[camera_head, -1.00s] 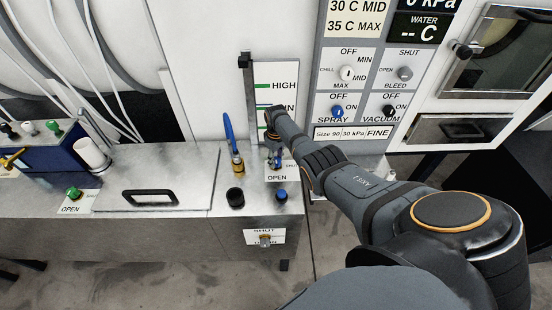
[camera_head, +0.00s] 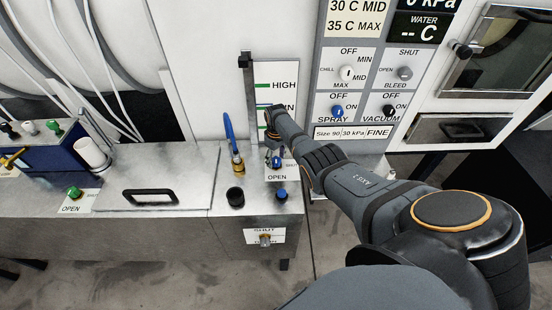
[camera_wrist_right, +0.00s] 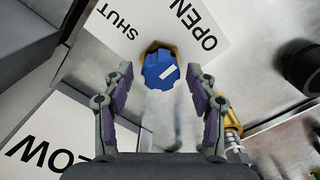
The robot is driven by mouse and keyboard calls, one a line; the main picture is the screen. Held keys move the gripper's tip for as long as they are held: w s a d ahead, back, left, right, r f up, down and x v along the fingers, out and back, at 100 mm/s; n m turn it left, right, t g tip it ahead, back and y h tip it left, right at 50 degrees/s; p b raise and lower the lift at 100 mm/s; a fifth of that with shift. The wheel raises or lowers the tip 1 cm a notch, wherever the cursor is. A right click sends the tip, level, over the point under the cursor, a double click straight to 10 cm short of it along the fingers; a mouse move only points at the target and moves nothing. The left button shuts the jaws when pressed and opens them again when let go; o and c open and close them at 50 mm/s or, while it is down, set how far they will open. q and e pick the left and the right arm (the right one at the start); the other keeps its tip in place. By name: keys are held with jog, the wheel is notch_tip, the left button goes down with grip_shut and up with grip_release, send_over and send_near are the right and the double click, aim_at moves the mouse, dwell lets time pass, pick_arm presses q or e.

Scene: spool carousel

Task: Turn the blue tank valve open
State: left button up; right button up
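The blue valve knob (camera_wrist_right: 161,70) has a white mark and a brass-coloured base. Its plate reads SHUT at upper left and OPEN at upper right in the right wrist view. The white mark slants toward the upper right, the OPEN side. In the head view the knob (camera_head: 277,161) shows just below my right gripper, beside the OPEN label. My right gripper (camera_wrist_right: 160,78) is open, its two fingers on either side of the knob with visible gaps. I cannot tell how far above it the fingertips are. My left gripper is not in view.
A black knob (camera_head: 235,196) and a blue-topped knob (camera_head: 280,195) stand nearer the front edge. A level gauge (camera_head: 275,88) rises behind. A handled lid (camera_head: 150,195) lies left.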

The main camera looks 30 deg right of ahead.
aim_at(276, 160)
jog(key=shift+r, duration=0.1)
notch_tip(276, 160, up, 12)
dwell(0.5)
dwell(0.4)
